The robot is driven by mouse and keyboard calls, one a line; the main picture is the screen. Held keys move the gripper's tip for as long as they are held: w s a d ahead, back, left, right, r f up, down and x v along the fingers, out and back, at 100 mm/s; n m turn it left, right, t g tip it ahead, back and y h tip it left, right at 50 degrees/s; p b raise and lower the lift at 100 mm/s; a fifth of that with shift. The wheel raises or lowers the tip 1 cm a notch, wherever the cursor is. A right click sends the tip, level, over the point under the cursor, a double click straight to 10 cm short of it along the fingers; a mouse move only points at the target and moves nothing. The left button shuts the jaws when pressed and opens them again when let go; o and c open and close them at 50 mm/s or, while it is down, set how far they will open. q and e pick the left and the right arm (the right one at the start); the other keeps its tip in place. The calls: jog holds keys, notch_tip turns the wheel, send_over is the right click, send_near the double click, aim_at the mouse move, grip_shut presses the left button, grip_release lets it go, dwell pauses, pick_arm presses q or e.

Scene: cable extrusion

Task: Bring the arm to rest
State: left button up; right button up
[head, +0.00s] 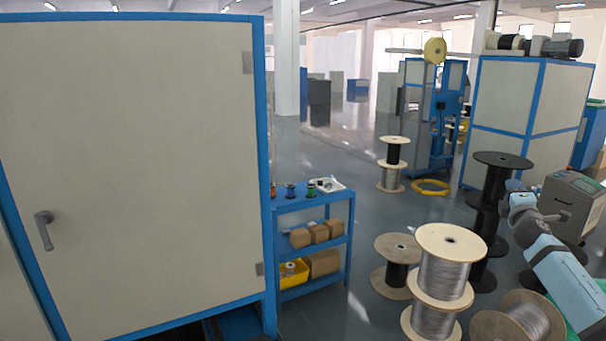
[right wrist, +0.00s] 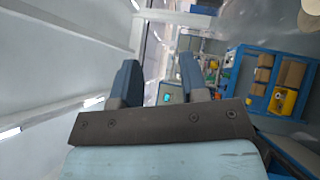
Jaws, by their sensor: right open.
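My right arm comes in from the right edge of the head view, and its right gripper (head: 514,187) is raised in front of the dark spools. In the right wrist view the right gripper (right wrist: 158,72) has its two dark fingers apart, with nothing between them. The wrist picture is turned on its side. My left gripper does not show in either view.
A large cabinet door (head: 135,170) fills the left. A blue shelf cart (head: 313,240) holds small spools, boxes and a yellow bin. Wire spools (head: 444,270) stand at front right, near a grey machine box (head: 572,208) beside my arm. The middle floor (head: 340,160) is free.

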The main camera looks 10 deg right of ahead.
jog(key=s+a+f+m+g+y, duration=0.1)
jog(key=s+a+f+m+y, duration=0.25)
jog(key=a+f, duration=0.6)
jog(key=s+a+f+m+g+y, duration=0.25)
jog(key=s+a+f, duration=0.35)
jog(key=f, duration=0.6)
jog(key=s+a+f+m+g+y, duration=0.1)
jog(key=s+a+f+m+y, duration=0.2)
jog(key=a+f, duration=0.65)
jog(key=s+a+f+m+g+y, duration=0.1)
jog(key=s+a+f, duration=0.2)
jog(key=s+a, duration=0.4)
jog(key=s+a+f+m+g, duration=0.1)
jog(key=s+a+f, duration=0.3)
jog(key=s, duration=0.9)
jog(key=s+a+f+m+g+y, duration=0.1)
jog(key=s+a+f, duration=0.3)
jog(key=s+a, duration=0.6)
jog(key=shift+s+f+y, duration=0.25)
jog(key=shift+s+y, duration=0.05)
jog(key=shift+s, duration=0.2)
